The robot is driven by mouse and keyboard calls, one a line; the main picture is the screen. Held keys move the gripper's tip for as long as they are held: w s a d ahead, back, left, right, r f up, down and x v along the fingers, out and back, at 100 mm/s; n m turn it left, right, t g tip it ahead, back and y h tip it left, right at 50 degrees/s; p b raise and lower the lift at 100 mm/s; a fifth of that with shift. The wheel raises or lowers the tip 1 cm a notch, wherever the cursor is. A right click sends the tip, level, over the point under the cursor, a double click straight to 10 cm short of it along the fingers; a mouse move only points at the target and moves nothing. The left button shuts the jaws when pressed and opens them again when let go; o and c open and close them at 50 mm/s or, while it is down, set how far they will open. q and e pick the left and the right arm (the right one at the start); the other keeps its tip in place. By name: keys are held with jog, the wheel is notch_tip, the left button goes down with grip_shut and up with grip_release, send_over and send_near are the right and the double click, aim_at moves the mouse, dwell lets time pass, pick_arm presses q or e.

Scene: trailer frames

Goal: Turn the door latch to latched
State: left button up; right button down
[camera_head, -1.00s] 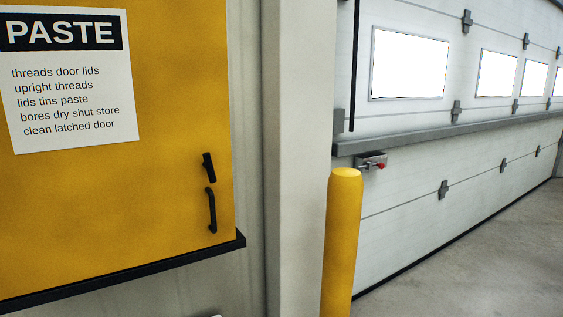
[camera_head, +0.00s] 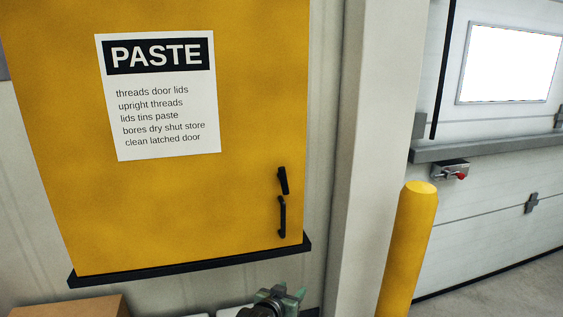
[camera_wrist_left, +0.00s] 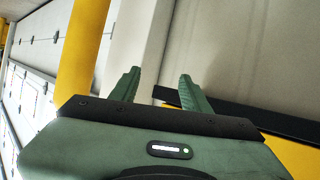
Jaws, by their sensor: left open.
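A yellow cabinet door (camera_head: 200,190) with a "PASTE" sign (camera_head: 160,95) fills the left of the head view and looks shut. The small black latch (camera_head: 283,181) sits near its right edge, slightly tilted, just above a black pull handle (camera_head: 282,217). My left gripper (camera_head: 290,291) shows at the bottom of the head view, below the cabinet's black ledge and apart from the latch. In the left wrist view its two green fingers (camera_wrist_left: 158,84) are spread with nothing between them. My right gripper is not in view.
A black ledge (camera_head: 200,264) runs under the door. A cardboard box (camera_head: 75,307) stands low at the left. A grey post (camera_head: 362,150) and a yellow bollard (camera_head: 408,245) stand to the right, before a white sectional door (camera_head: 480,220).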

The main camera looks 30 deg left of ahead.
pick_arm(q)
jog(key=a+r+n+t+y+p, duration=0.1)
jog(key=a+r+t+p, duration=0.2)
jog(key=r, duration=1.6)
jog(key=t+y, duration=0.1)
send_near(280, 178)
jog(key=w, duration=0.2)
jog(key=shift+n, duration=0.5)
jog(key=p+x, duration=0.2)
jog(key=x, duration=0.4)
jog(key=shift+a+r+p, duration=0.15)
jog(key=shift+p, duration=0.2)
jog(key=shift+w+a, duration=0.15)
jog(key=shift+w, duration=0.45)
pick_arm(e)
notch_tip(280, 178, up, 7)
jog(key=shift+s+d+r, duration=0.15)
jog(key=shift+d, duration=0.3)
pick_arm(q)
jog(key=c, duration=0.9)
grip_shut()
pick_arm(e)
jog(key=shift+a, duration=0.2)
